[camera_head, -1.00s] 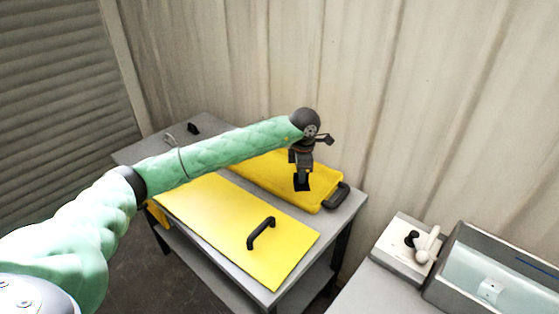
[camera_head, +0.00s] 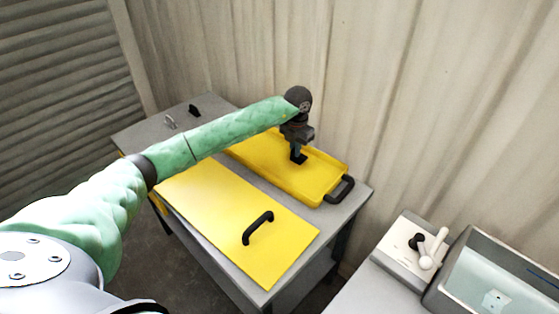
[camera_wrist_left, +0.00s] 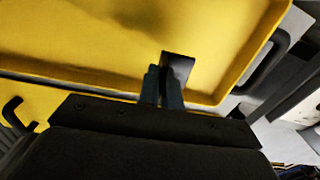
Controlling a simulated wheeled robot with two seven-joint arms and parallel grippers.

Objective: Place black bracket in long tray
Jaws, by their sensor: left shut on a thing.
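The long yellow tray (camera_head: 325,185) lies on the grey table along the back, with a black handle at its right end. My left gripper (camera_head: 298,153) points down over the tray, shut on the black bracket (camera_head: 299,158). In the left wrist view the bracket (camera_wrist_left: 178,68) sits between the fingers (camera_wrist_left: 162,88) above the tray's yellow floor (camera_wrist_left: 110,35). I cannot tell whether the bracket touches the tray floor. My right gripper is not in view.
A flat yellow lid (camera_head: 225,205) with a black handle (camera_head: 258,228) lies in front of the tray. Small hardware (camera_head: 194,110) sits on the table's far left. A control box with a white lever (camera_head: 433,248) and a tank (camera_head: 500,275) stand at right.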

